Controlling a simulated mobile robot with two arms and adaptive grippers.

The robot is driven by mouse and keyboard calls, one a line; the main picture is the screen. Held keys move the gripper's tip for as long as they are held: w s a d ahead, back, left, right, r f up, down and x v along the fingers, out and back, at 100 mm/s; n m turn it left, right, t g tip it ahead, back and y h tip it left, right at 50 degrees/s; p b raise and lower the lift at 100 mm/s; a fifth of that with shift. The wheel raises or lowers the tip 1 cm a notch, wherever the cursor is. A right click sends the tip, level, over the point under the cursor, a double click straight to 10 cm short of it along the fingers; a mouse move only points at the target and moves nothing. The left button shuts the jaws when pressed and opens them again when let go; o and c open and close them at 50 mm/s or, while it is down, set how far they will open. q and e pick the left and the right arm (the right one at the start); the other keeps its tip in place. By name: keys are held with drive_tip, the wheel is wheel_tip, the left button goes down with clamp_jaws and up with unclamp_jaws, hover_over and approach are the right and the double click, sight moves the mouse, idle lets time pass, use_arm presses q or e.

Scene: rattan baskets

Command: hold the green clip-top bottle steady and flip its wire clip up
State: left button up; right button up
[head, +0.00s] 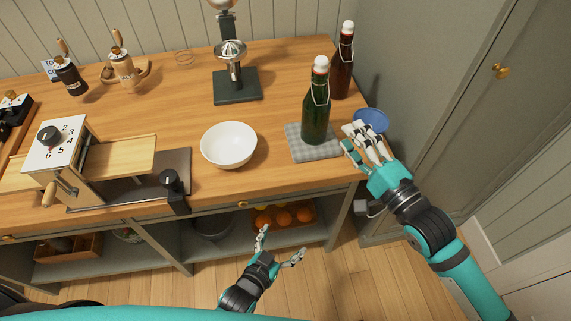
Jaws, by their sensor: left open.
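The green clip-top bottle (315,122) stands upright on a grey cloth (297,150) near the right end of the counter. Its white stopper (321,65) sits on the mouth, and the wire clip (327,94) hangs down around the neck and shoulder. My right gripper (352,137) is just right of the bottle's lower body, over the counter's right edge, with a small visible gap to the glass. Its fingers overlap, so their opening is unclear. My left gripper (279,242) is low in front of the counter, open and empty, well away from the bottle.
A brown clip-top bottle (342,75) stands close behind the green one. A blue dish (371,119) is behind my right gripper. A white bowl (229,145) and a juicer (236,86) stand to the left. A tall cabinet (440,80) borders the right side.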

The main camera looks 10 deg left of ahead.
use_arm(q)
drive_tip(key=w+d+r+t+h, duration=0.1)
drive_tip(key=w+d+r+t, duration=0.15)
drive_tip(key=r, duration=1.35)
drive_tip(key=n+t, duration=0.1)
drive_tip(key=t, duration=0.2)
approach(311, 120)
drive_tip(key=shift+g, duration=0.25)
drive_tip(key=x, duration=1.2)
drive_tip(key=shift+w+d+r, duration=0.1)
drive_tip(key=shift+w+r, duration=0.15)
drive_tip(key=shift+w, duration=0.1)
drive_tip(key=c, duration=1.8)
